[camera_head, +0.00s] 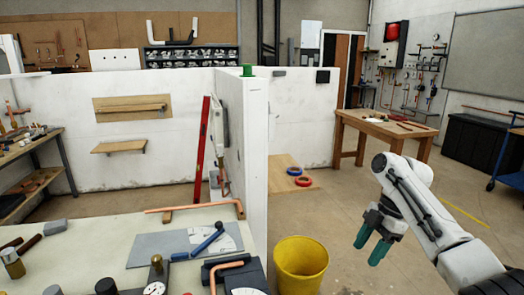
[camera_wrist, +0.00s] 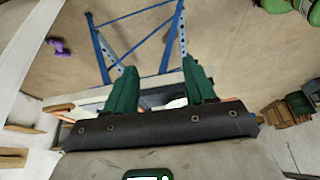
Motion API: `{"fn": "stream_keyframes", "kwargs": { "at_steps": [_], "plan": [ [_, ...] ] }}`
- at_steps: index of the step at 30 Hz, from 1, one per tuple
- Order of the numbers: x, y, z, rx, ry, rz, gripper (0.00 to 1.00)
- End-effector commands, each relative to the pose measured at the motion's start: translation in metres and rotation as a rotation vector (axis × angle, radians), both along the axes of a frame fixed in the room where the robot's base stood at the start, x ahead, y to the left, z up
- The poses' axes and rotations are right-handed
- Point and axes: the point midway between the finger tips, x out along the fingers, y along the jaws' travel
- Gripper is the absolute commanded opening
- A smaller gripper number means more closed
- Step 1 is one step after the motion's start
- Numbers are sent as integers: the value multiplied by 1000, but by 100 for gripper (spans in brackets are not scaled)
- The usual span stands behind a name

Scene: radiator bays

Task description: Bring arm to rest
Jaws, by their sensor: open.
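My gripper (camera_head: 372,247) hangs at the end of my white arm at the right of the head view. Its two green fingers are apart, with nothing seen between them, and point down and to the left. It is in free air, right of the yellow bucket (camera_head: 301,268) and clear of it. In the wrist view my gripper (camera_wrist: 160,85) shows its two green fingers spread, with a blue frame (camera_wrist: 140,40) beyond them.
A workbench (camera_head: 95,245) with tools and copper pipe fills the lower left. A white partition wall (camera_head: 253,150) stands behind it. A wooden table (camera_head: 385,122) stands farther back at right. Red and blue rings (camera_head: 303,181) lie on a board. Open floor lies between.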

Motion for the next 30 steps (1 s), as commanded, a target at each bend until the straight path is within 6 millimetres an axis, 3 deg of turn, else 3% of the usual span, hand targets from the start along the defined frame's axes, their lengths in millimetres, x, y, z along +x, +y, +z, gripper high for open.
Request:
{"fn": "stream_keyframes", "kwargs": {
  "at_steps": [11,16,24,30],
  "plan": [
    [-18,35,-59,-12,44,-93,55],
    [-40,61,-103,-21,77,-185,55],
    [-107,100,-181,-41,142,-457,55],
    [-172,107,-222,-66,187,-714,55]
  ]
}}
